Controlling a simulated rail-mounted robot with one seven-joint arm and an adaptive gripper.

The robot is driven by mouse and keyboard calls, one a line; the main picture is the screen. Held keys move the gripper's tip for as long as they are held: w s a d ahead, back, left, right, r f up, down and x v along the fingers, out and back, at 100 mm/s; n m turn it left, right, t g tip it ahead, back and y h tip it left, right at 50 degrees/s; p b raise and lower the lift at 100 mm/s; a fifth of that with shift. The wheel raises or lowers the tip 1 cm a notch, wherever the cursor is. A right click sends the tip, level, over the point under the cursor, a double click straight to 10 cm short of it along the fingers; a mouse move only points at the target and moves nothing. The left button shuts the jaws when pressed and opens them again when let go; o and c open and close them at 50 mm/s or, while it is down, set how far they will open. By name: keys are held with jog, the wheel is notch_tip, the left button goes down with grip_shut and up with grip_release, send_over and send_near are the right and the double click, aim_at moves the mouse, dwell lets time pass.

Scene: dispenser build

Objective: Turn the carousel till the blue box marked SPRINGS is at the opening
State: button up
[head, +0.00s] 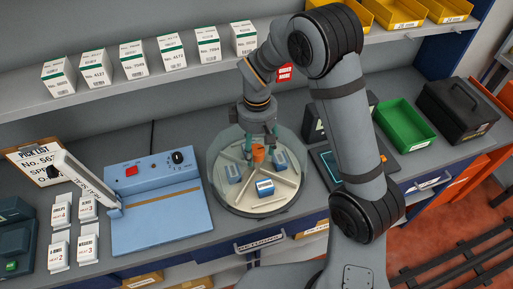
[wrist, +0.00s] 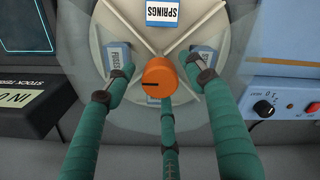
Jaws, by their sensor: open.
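The round carousel (head: 245,200) stands on the bench under a clear cover, with pale dividers and an orange knob (head: 258,153) at its centre. The blue box marked SPRINGS (wrist: 163,12) is at the top of the wrist view, which is the front side in the head view (head: 265,187). Two more blue boxes sit at left (head: 233,172) and back right (head: 280,160). My gripper (head: 259,138) points down over the knob. Its teal fingers are spread around the knob (wrist: 158,77), with gaps left and right. I cannot make out the cover's opening.
A blue machine (head: 155,205) stands close left of the carousel. A dark device with a screen (head: 325,165) is close on the right, with a green bin (head: 405,125) beyond. A shelf with white cartons (head: 132,60) runs behind.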

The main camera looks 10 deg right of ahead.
notch_tip(320, 180, up, 12)
dwell(0.7)
dwell(0.4)
